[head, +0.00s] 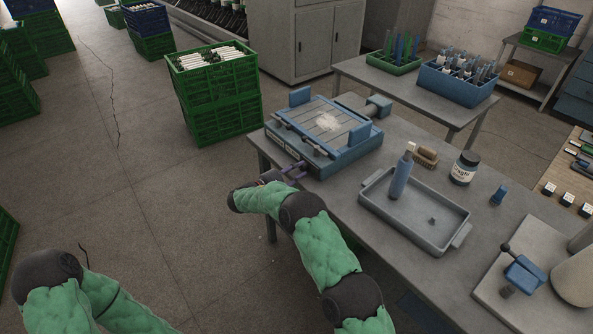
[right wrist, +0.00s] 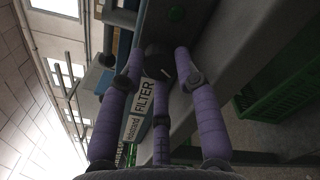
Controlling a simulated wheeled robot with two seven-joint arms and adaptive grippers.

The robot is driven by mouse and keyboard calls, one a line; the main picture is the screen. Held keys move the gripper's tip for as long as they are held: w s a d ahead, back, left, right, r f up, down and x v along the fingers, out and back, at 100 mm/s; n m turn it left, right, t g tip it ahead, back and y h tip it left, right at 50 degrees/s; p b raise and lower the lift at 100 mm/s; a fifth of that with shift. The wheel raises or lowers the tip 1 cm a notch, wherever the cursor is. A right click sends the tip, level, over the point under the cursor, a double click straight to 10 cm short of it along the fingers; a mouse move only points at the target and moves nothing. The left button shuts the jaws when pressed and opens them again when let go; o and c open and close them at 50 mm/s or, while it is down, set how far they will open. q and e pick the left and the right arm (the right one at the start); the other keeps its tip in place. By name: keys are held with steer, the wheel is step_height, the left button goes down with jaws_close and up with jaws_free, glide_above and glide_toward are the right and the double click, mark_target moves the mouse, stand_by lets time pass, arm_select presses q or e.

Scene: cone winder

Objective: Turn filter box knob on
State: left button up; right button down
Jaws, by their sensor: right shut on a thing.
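The blue filter box (head: 349,155) sits at the left corner of the grey table, with a grate on top and pale dust in its middle. In the right wrist view, its white FILTER label (right wrist: 146,103) is beside a round dark knob (right wrist: 154,62). My right gripper (head: 293,169) is at the box's front side. In the right wrist view, its purple fingers (right wrist: 160,76) are closed around the knob, which hides part of it. The knob's exact angle is hard to tell. My left arm is at the bottom left of the head view, its gripper out of sight.
A grey tray (head: 437,240) with a blue bottle (head: 402,172) stands right of the box. A brush (head: 427,156) and a dark jar (head: 464,168) are behind the tray. Stacked green crates (head: 222,118) stand on the floor left of the table. The floor in front is open.

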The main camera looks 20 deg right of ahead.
steer(key=shift+r+m, duration=0.1)
steer(key=shift+m, duration=0.4)
steer(key=c, duration=1.2)
jaws_free()
steer(key=shift+s, duration=0.1)
steer(key=shift+o, duration=0.2)
steer(key=v, duration=1.2)
